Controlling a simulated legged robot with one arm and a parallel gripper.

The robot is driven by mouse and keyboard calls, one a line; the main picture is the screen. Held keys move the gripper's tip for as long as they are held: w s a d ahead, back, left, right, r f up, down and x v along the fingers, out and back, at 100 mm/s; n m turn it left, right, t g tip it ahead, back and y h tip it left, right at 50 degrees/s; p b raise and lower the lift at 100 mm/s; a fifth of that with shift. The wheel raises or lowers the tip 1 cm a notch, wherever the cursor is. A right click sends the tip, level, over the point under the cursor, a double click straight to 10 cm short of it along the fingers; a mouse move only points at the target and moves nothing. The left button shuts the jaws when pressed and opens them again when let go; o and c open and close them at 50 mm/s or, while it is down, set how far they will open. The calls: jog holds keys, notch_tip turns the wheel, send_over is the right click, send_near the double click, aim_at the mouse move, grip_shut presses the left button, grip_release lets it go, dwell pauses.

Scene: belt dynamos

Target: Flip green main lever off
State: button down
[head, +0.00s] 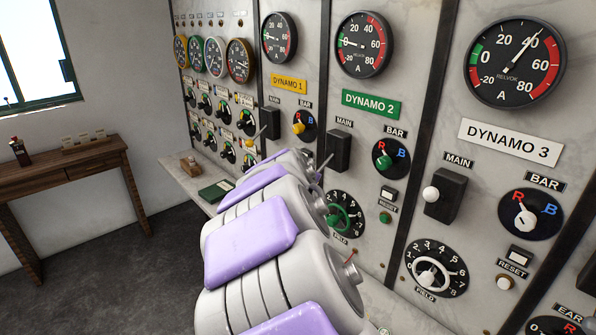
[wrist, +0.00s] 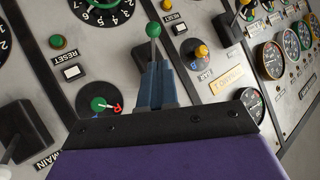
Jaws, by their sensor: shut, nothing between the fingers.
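The green main lever has a green ball knob (wrist: 153,30) on a thin metal stem in the wrist view. My gripper (wrist: 157,68) has blue fingers that are closed together, with nothing held. Its fingertips overlap the lower part of the stem in this view; I cannot tell whether they touch it. In the head view the Dynamo 2 main switch box (head: 338,150) is black, and its stem slants out and down to the left. The knob is hidden behind my arm there, and so is my gripper.
The white-knobbed main lever (head: 430,193) of Dynamo 3 stands to the right. The yellow-knobbed lever (head: 249,143) of Dynamo 1 is to the left. A green bar selector (head: 391,160) sits beside the Dynamo 2 box. A wooden table (head: 75,160) stands at far left.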

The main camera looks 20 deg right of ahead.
jog(key=s+a+f+n+g+y+b, duration=0.1)
jog(key=s+f, duration=0.5)
jog(key=s, duration=0.8)
jog(key=s+a+f+n+g+y+b, duration=0.1)
jog(key=s+a+f+n+g+y, duration=0.2)
jog(key=s, duration=1.2)
jog(key=s+a+f+n+g+y, duration=0.2)
jog(key=s+a+f+n+g, duration=0.4)
jog(key=s, duration=0.9)
jog(key=shift+s+a+f+n+g+b, duration=0.2)
jog(key=shift+a+f+n+g+b, duration=0.15)
jog(key=shift+a+f+g, duration=1.15)
jog(key=shift+a+f+t, duration=0.15)
jog(key=shift+f+t, duration=0.25)
jog(key=shift+f, duration=0.05)
jog(key=shift+d, duration=0.25)
